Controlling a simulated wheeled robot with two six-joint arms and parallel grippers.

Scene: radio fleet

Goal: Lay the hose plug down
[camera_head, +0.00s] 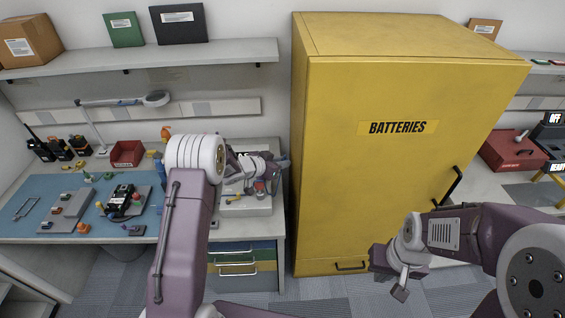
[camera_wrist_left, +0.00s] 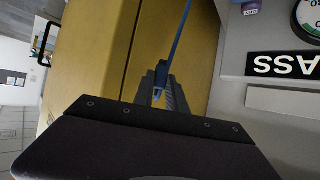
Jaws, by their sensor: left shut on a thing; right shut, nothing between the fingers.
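My left gripper (camera_wrist_left: 163,84) is shut on the hose plug (camera_wrist_left: 159,94), whose small blue end shows between the fingers in the left wrist view. A thin blue hose (camera_wrist_left: 182,32) runs up from it. The rest of the plug is hidden by the fingers. In the head view my left wrist reaches over the grey test unit (camera_head: 246,207) at the bench's right end, beside the yellow cabinet; the plug is too small to make out there. My right gripper (camera_head: 401,291) is shut and empty in front of the cabinet.
The yellow battery cabinet (camera_head: 400,170) stands close to the right of the bench. A blue mat (camera_head: 35,190) with radios and parts covers the bench's left. A red bin (camera_head: 127,153) stands at the back. In the wrist view, a panel with a gauge (camera_wrist_left: 309,20) and "PASS" label (camera_wrist_left: 285,65) is near.

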